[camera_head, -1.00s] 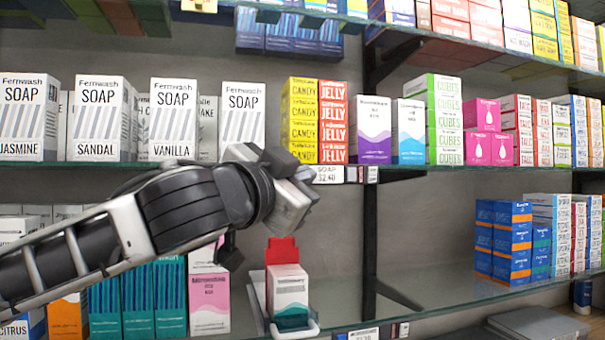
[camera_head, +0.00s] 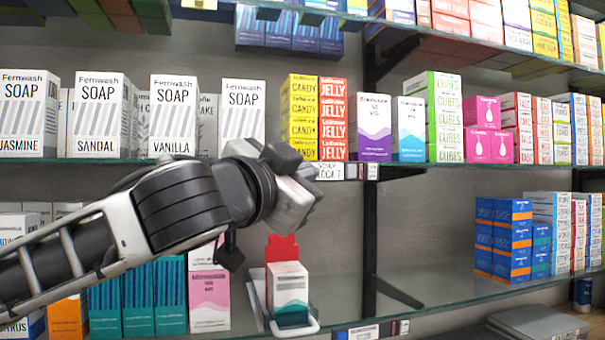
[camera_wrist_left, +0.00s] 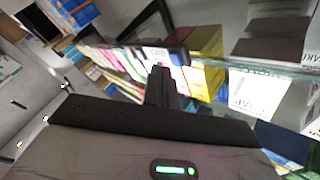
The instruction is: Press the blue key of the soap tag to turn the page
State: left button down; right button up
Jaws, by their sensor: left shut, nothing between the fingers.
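The tag's visible lettering is partly cut off by the gripper and too small to read surely. I cannot make out the blue key, and cannot tell whether the fingertips touch it. In the left wrist view the shut dark fingers (camera_wrist_left: 160,82) point toward the shelf edge. My right gripper is not in view.
White soap boxes (camera_head: 174,115) stand above the arm, and yellow candy boxes (camera_head: 300,117) stand just above the tag. Below, a white box with a teal base (camera_head: 288,290) stands in front of a red card. The lower shelf has free room right of it.

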pick_arm(q)
jog(key=s, duration=0.1)
jog(key=s+d+b, duration=0.1)
jog(key=s, duration=0.3)
jog(key=shift+d, duration=0.3)
dwell(0.9)
